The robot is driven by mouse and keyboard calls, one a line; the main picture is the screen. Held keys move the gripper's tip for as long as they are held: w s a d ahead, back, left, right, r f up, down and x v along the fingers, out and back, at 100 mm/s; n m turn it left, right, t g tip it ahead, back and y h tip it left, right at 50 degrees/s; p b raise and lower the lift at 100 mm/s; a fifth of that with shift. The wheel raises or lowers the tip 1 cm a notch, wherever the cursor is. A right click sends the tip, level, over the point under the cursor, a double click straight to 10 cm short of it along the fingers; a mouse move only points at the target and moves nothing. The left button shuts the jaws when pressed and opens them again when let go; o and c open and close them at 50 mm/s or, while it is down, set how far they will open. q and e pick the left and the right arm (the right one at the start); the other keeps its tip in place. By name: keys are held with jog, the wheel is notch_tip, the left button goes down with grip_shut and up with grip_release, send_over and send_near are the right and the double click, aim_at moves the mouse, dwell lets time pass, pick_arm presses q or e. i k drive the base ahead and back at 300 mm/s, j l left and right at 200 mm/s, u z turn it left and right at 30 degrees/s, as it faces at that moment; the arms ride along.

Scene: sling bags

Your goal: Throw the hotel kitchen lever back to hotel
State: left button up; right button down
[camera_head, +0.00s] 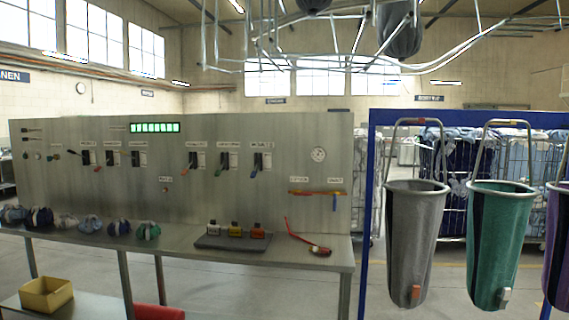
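A grey upright metal panel (120,190) fills the left and middle of the view. It carries two groups of lever switches with small labels above them. The left group has a lever (85,157), a second one (111,158) and a third (135,158), with dark parts. The labels are too small to read, so I cannot tell which lever is the hotel kitchen one. Neither gripper is in view.
A steel bench (185,249) runs below the panel, holding several cloth bundles (90,224), a dark tray (233,242) with small blocks, and a red tool (303,237). A blue frame (370,125) with hanging grey (412,240) and green (497,245) bags stands right.

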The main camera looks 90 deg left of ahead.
aim_at(254, 173)
jog(key=u, duration=3)
jog(key=i+l, duration=0.25)
jog(key=i, duration=0.3)
jog(key=i+l+u, duration=0.1)
jog(key=i+l, duration=0.15)
jog(key=i, duration=0.3)
jog(key=i+l, duration=0.3)
jog(key=i, duration=0.25)
jog(key=i+l+u, duration=0.1)
jog(key=i+l, duration=0.2)
jog(key=i, duration=0.2)
jog(key=i+l, duration=0.3)
jog(key=i, duration=0.25)
